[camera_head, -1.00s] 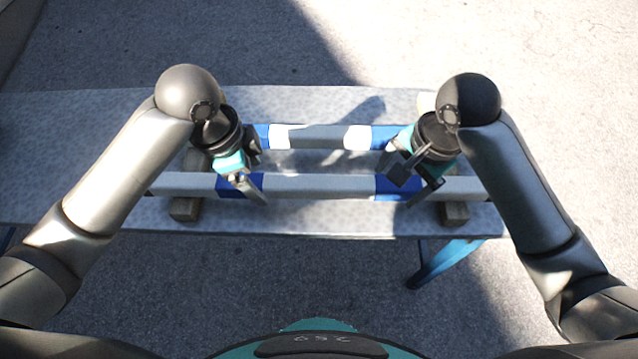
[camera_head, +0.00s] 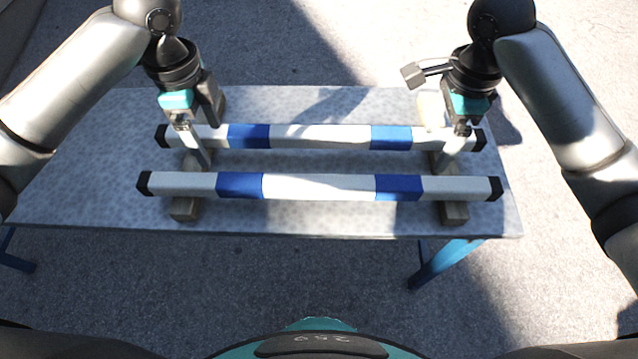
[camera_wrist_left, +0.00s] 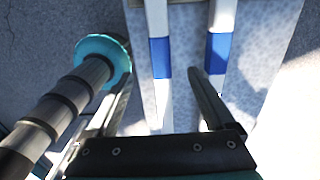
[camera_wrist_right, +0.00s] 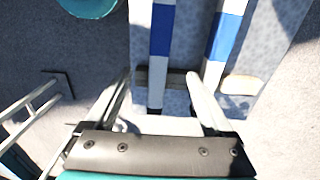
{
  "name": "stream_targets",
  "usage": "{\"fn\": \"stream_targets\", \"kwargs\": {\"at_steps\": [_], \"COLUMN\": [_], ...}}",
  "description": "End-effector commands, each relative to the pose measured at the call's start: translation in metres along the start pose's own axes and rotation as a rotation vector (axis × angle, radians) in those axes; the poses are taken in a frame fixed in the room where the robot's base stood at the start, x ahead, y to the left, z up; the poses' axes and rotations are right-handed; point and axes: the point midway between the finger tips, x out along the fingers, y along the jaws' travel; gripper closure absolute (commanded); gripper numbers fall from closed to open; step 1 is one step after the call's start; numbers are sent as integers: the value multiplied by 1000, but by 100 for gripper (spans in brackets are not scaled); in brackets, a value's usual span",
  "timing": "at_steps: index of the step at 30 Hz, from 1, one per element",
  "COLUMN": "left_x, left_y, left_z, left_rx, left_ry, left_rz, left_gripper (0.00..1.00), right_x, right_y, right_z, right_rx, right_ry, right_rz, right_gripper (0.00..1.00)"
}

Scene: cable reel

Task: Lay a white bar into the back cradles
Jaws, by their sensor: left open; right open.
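Two long white bars with blue bands and black ends lie parallel across the table. The front bar (camera_head: 320,187) lies across the near ends of the wooden cradles, the left one (camera_head: 184,209) and the right one (camera_head: 454,212). The back bar (camera_head: 320,136) lies behind it, at the back part of the cradles; its exact seating is hidden. My left gripper (camera_head: 192,150) is open over the left end of the back bar. My right gripper (camera_head: 455,150) is open over its right end. Both bars show beyond the fingers in the left wrist view (camera_wrist_left: 160,60) and right wrist view (camera_wrist_right: 160,45).
The grey speckled table (camera_head: 90,180) has bare room at its left end and between the bars. A blue table leg (camera_head: 440,265) stands below its front right. Pale wood (camera_head: 430,108) shows behind the back bar at right.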

Motion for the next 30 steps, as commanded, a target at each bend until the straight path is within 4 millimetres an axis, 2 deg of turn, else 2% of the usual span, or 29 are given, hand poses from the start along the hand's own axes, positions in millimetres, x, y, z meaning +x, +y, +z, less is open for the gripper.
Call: {"fn": "stream_targets", "kwargs": {"at_steps": [5,21,25,30], "left_x": [20,123,138,147], "left_y": [1,2,0,1], "left_z": [0,-1,0,-1], "left_rx": [-1,-1,-1,0], "left_ry": [0,0,0,1], "left_rz": [3,4,1,1], "left_gripper": [12,12,12,12], "right_x": [20,122,138,147], "right_y": [2,1,1,1], "right_z": [1,-1,0,0], "right_rx": [1,1,2,1], "right_ry": [-4,2,0,0], "right_rz": [6,4,3,2], "right_gripper": [12,12,12,12]}}
